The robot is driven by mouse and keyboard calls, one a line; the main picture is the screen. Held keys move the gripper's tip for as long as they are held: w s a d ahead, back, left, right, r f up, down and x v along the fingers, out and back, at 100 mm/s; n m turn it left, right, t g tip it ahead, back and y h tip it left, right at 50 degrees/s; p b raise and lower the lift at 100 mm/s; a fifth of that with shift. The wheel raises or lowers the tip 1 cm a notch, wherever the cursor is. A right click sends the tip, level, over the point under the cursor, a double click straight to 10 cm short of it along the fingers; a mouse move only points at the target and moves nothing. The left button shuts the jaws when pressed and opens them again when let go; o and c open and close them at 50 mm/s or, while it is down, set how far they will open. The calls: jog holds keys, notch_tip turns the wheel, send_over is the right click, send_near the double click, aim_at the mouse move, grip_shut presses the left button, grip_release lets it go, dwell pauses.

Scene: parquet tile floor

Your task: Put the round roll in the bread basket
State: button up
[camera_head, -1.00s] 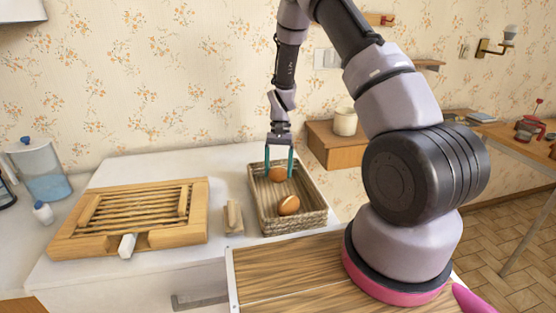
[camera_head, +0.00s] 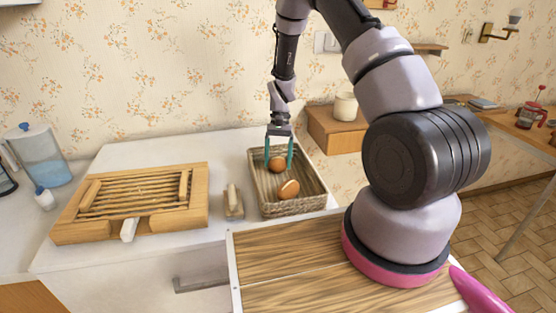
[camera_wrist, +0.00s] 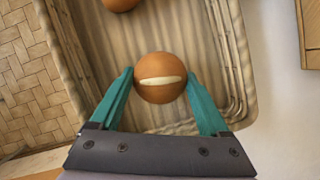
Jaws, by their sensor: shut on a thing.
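The round roll (camera_wrist: 159,82) is brown with a pale slit across its top. My gripper (camera_wrist: 160,76) is shut on it, one teal finger on each side. In the head view the gripper (camera_head: 279,164) points down into the wicker bread basket (camera_head: 296,208), with the roll (camera_head: 277,166) between its fingertips, inside the rim. I cannot tell whether the roll touches the basket floor. A second brown roll (camera_head: 289,189) lies in the basket, nearer the front; the wrist view shows part of it (camera_wrist: 120,3) at the top edge.
A wooden slatted bread board (camera_head: 135,205) lies on the white counter at left. A small pale block-like object (camera_head: 233,202) stands between board and basket. A water jug (camera_head: 38,155) is at far left. A white pot (camera_head: 345,106) stands on a wooden box (camera_head: 335,133) behind the basket.

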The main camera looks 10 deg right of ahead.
aim_at(277, 160)
jog(key=shift+f, duration=0.3)
jog(key=o, duration=1.2)
jog(key=shift+r, duration=0.1)
jog(key=shift+r, duration=1.45)
jog(key=shift+r, duration=2)
